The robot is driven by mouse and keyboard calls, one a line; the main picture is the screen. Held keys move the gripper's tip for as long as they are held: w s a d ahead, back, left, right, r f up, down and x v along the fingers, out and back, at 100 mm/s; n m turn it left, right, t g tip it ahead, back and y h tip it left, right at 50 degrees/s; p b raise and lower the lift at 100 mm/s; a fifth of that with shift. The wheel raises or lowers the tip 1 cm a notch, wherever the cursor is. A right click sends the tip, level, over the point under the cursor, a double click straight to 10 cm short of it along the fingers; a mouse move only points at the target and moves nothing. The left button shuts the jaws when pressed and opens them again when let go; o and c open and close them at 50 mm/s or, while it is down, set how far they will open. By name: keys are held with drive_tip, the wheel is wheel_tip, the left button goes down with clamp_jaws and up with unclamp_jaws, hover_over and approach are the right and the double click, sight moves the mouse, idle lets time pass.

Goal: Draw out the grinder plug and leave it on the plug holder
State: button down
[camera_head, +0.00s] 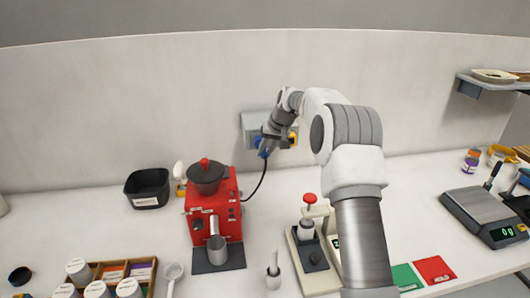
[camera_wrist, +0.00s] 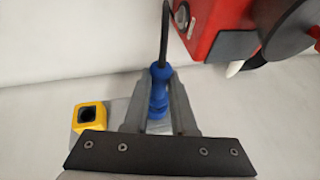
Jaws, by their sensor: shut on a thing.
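The blue grinder plug (camera_wrist: 159,76) is between the fingers of my gripper (camera_wrist: 158,103), which is shut on it. A black cable (camera_wrist: 165,35) runs from the plug to the red grinder (camera_head: 208,207), which stands on the counter left of my arm. In the head view, my gripper (camera_head: 270,140) is at the grey box (camera_head: 249,124) on the back wall, and blue shows beside the fingers. I cannot tell whether the plug is seated or clear of its socket. A yellow, dark-centred square fitting (camera_wrist: 90,115) sits left of my gripper in the wrist view. I cannot make out which part is the plug holder.
A black bin (camera_head: 148,188) stands left of the grinder. A scale (camera_head: 485,215) is at the right, and a box of jars (camera_head: 116,272) at front left. A shelf (camera_head: 492,84) is at upper right.

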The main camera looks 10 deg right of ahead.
drive_tip(key=shift+s+b, duration=1.8)
drive_tip(key=shift+s, duration=0.05)
drive_tip(key=s+b, duration=0.3)
drive_tip(key=s, duration=0.1)
